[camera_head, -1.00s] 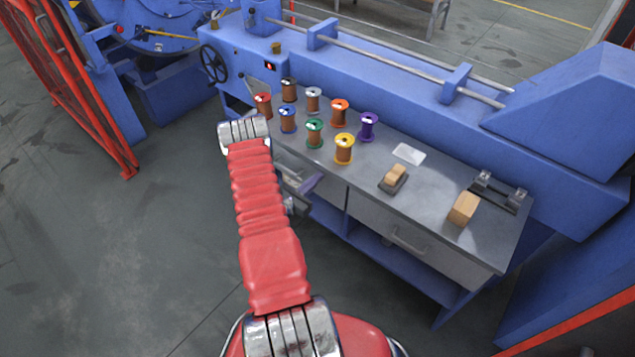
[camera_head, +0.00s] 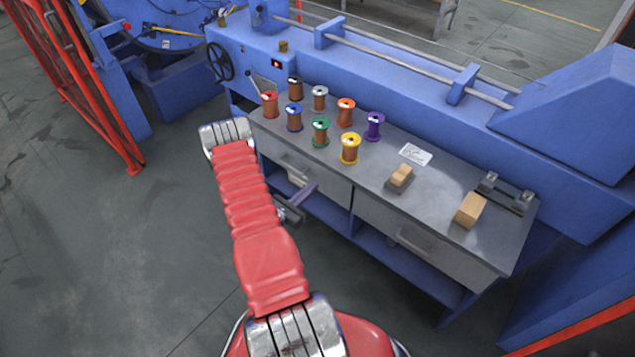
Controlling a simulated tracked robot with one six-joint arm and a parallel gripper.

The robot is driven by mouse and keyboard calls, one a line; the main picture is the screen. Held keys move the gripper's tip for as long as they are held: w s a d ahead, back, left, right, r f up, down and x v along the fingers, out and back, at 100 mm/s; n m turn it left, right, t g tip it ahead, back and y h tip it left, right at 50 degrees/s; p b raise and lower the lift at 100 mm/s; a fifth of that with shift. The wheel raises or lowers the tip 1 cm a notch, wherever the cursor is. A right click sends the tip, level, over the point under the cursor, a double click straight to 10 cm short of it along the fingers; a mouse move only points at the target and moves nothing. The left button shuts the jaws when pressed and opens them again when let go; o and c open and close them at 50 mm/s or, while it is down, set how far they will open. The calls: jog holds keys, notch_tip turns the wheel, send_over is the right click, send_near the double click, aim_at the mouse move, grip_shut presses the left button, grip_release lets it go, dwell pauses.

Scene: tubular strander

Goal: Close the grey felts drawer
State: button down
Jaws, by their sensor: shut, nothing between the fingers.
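The work table (camera_head: 450,190) has two grey drawer fronts side by side under its top. The left drawer front (camera_head: 333,186) is partly covered by my arm and looks about level with the table front; I cannot tell whether a small gap remains. Its bar handle (camera_head: 293,165) shows near its upper middle. The right drawer front (camera_head: 450,260) looks shut. No label shows which one holds the grey felts. My gripper (camera_head: 299,190) is small and partly hidden behind my red arm. It is shut and empty, just in front of the left drawer; contact cannot be made out.
Several wire spools (camera_head: 320,130) stand on the table top. A white card (camera_head: 415,155), a wooden block on a dark base (camera_head: 399,178) and another wooden block (camera_head: 468,210) lie to the right. A red fence (camera_head: 95,90) stands at the left. The floor left of my arm is clear.

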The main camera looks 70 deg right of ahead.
jog(key=v, duration=0.7)
jog(key=shift+a, duration=0.35)
jog(key=shift+w, duration=0.15)
